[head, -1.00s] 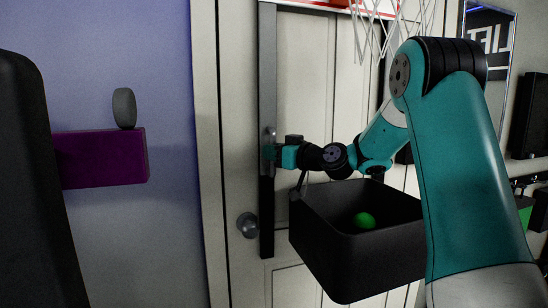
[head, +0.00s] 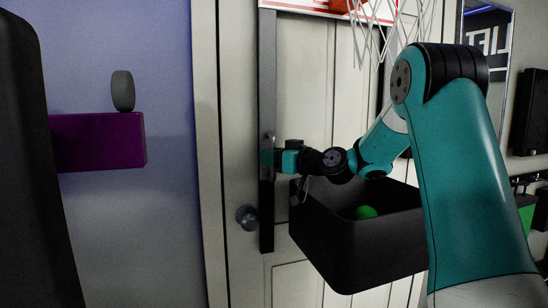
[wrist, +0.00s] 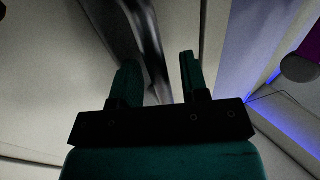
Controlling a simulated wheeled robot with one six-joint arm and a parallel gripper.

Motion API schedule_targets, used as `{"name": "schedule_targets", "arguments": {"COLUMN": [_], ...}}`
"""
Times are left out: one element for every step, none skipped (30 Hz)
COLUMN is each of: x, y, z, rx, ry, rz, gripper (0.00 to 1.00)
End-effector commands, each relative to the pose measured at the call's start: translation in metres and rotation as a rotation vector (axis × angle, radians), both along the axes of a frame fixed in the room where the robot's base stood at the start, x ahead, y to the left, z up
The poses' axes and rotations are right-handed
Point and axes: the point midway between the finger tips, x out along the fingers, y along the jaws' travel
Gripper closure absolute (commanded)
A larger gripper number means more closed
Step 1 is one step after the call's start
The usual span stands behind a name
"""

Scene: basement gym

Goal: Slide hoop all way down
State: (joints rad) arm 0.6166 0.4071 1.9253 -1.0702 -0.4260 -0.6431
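The hoop is at the top of the picture, partly cut off: a white board with a red edge (head: 300,8) and a white net (head: 385,30) hanging in front of the door. A dark vertical rail (head: 267,75) runs down the door. My gripper (head: 270,158) is at the rail's middle, beside a small metal handle on it. In the wrist view my gripper's two fingers (wrist: 158,72) stand apart. A shiny metal bar (wrist: 150,45) lies between them, nearer the left finger, with a gap at the right finger. The bar's lower end is hidden.
A black bin (head: 350,255) with a green ball (head: 366,212) stands below my forearm. A door knob (head: 247,218) is right beside the rail's lower part. A purple shelf (head: 98,140) holding a grey disc (head: 123,90) is on the left wall.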

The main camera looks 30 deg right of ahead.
Motion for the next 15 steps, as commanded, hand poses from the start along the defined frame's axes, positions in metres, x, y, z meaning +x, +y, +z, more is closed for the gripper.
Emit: {"name": "schedule_targets", "arguments": {"x": [0.0, 0.0, 0.0, 0.0, 0.0, 0.0, 0.0, 0.0, 0.0, 0.0, 0.0, 0.0, 0.0, 0.0, 0.0], "y": [0.0, 0.0, 0.0, 0.0, 0.0, 0.0, 0.0, 0.0, 0.0, 0.0, 0.0, 0.0, 0.0, 0.0, 0.0], "z": [0.0, 0.0, 0.0, 0.0, 0.001, 0.001, 0.002, 0.004, 0.007, 0.011, 0.015, 0.021, 0.027, 0.034, 0.043], "rx": [0.0, 0.0, 0.0, -0.001, 0.0, 0.0, -0.001, -0.001, -0.002, -0.002, -0.003, -0.003, -0.005, -0.005, -0.006], "ry": [-0.001, -0.001, -0.001, -0.001, -0.002, -0.002, -0.003, -0.003, -0.005, -0.006, -0.006, -0.006, -0.007, -0.009, -0.008], "rz": [0.0, 0.0, 0.0, 0.0, 0.0, 0.0, 0.0, 0.0, 0.0, 0.0, 0.0, 0.0, 0.001, 0.0, 0.0], "gripper": [0.59, 0.59, 0.59, 0.59, 0.59, 0.59, 0.59, 0.59, 0.59, 0.59, 0.59, 0.59, 0.59, 0.59, 0.59]}}
